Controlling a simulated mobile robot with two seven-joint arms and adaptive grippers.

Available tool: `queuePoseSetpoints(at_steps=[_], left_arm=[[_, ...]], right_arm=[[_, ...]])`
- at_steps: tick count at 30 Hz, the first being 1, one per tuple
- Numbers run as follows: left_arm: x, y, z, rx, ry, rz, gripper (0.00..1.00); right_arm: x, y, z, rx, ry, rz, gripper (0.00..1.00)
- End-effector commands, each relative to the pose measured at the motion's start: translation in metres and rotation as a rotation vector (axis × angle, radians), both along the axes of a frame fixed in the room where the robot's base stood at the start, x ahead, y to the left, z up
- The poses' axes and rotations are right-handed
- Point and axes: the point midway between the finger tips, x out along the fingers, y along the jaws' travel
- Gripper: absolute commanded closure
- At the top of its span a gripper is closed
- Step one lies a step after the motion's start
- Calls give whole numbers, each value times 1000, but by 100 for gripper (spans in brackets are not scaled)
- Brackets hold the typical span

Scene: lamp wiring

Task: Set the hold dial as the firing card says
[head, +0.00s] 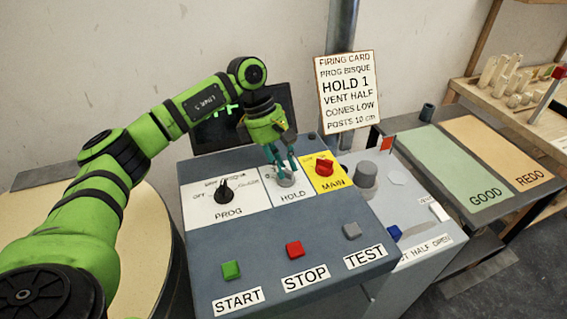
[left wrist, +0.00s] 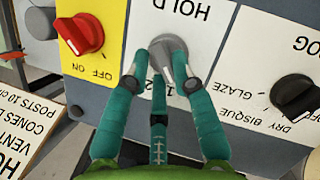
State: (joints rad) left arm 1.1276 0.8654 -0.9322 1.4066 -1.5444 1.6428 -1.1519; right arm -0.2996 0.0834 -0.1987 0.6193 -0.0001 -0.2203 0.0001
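The grey hold dial (head: 286,180) sits on the white HOLD panel, between the PROG and MAIN panels. It also shows in the left wrist view (left wrist: 168,46). My left gripper (head: 281,165) comes down from above with its teal fingers at the dial. In the left wrist view its fingertips (left wrist: 160,62) stand on either side of the dial, about its width apart; I cannot tell whether they press on it. The fingers partly hide the numbers and the dial's setting. The firing card (head: 347,92) reads HOLD 1. My right gripper is not in view.
The black PROG dial (head: 224,190) and red MAIN switch (head: 324,167) flank the hold dial. Green START (head: 231,270), red STOP (head: 294,249) and grey TEST (head: 351,230) buttons lie in front. A dark screen (head: 215,130) stands behind my arm. GOOD and REDO mats lie at right.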

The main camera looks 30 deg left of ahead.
Motion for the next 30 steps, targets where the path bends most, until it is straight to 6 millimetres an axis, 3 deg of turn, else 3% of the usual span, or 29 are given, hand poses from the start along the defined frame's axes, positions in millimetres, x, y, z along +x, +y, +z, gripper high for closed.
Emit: queuePoseSetpoints(at_steps=[8, 15, 21, 29, 30], left_arm=[[-2, -5, -6, -5, 12, -50, 100], [-1, -8, -7, -6, 14, -293, 100], [-2, -8, -6, -5, 20, -388, 100], [-3, -8, -6, -5, 23, -390, 100], [-3, -8, -6, -5, 23, -390, 60]], right_arm=[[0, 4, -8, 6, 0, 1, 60], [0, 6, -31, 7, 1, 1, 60], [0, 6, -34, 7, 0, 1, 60], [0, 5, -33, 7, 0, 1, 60], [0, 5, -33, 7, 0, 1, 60]])
